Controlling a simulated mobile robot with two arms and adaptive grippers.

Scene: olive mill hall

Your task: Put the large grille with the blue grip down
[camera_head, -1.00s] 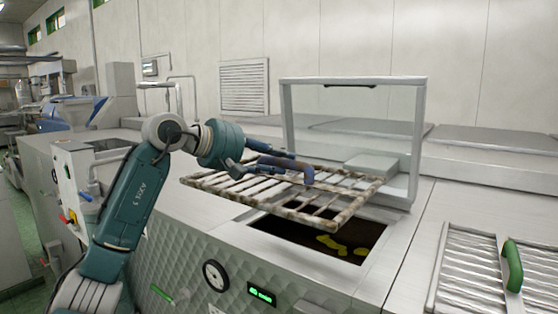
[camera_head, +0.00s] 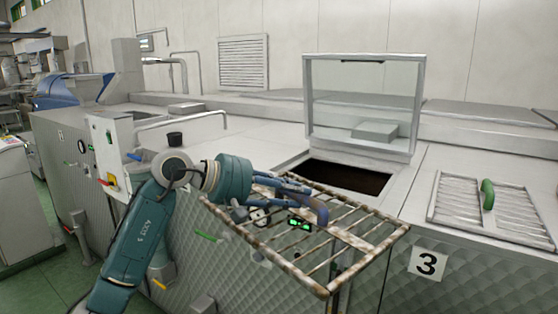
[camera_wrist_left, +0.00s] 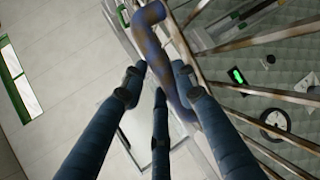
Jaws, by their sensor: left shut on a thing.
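The large grille (camera_head: 345,262) has dirty, brown-stained bars and a blue grip (camera_head: 318,208). My left gripper (camera_head: 308,200) is shut on the blue grip and holds the grille in the air, tilted, in front of the machine's front face. In the left wrist view the blue grip (camera_wrist_left: 158,55) lies between the fingers (camera_wrist_left: 155,80), with the grille bars (camera_wrist_left: 250,40) to the right. My right gripper is in neither view.
A dark rectangular opening (camera_head: 345,178) in the machine top has a raised transparent lid (camera_head: 362,105) behind it. A cleaner grille with a green grip (camera_head: 487,194) lies on the top at right. Bare metal top surrounds the opening.

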